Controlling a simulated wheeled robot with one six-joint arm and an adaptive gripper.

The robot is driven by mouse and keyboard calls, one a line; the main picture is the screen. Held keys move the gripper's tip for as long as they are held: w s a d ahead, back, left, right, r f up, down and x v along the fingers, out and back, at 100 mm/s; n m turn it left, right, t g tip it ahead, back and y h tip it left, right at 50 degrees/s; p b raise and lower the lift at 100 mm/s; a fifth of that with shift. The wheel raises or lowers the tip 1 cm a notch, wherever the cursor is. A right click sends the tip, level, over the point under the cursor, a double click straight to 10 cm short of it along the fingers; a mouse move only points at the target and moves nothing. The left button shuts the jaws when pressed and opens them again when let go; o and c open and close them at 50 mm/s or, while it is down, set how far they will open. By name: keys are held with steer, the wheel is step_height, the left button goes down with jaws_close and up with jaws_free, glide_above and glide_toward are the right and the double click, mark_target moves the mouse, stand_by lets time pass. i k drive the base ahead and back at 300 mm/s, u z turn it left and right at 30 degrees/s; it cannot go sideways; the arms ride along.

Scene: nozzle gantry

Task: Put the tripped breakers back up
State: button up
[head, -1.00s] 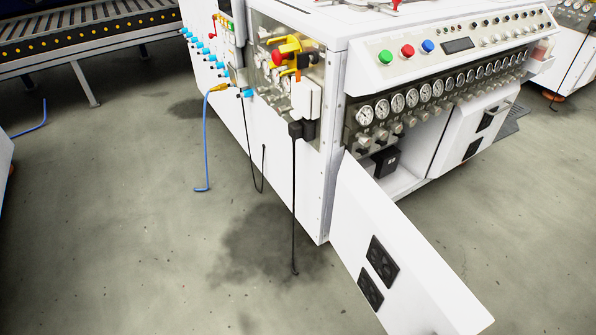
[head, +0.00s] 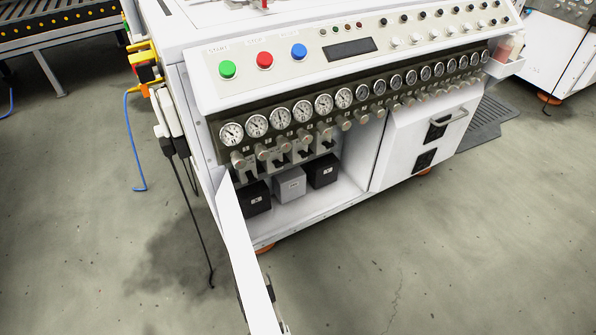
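The white machine cabinet (head: 345,204) stands open at its left front bay. Under the gauge row, inside the bay, hangs a row of several small grey units with dark levers, which look like the breakers (head: 277,157). They are small and partly covered by the regulator knobs, so I cannot tell which levers are up or down. Below them on the cabinet floor sit a black box (head: 254,198), a grey box (head: 289,184) and another black box (head: 322,171). My gripper is not in view.
The open white door (head: 245,265) juts toward me, left of the bay. A closed door (head: 420,145) with a handle is to the right. Black cables (head: 192,200) and a blue hose (head: 130,150) hang at the left side. The floor in front right is clear.

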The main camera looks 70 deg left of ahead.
mark_target(250, 175)
steer(key=i, duration=0.95)
steer(key=u, duration=1.35)
steer(key=i, duration=1.15)
steer(key=u, duration=4.05)
steer(key=k, duration=0.55)
steer(key=z, duration=0.75)
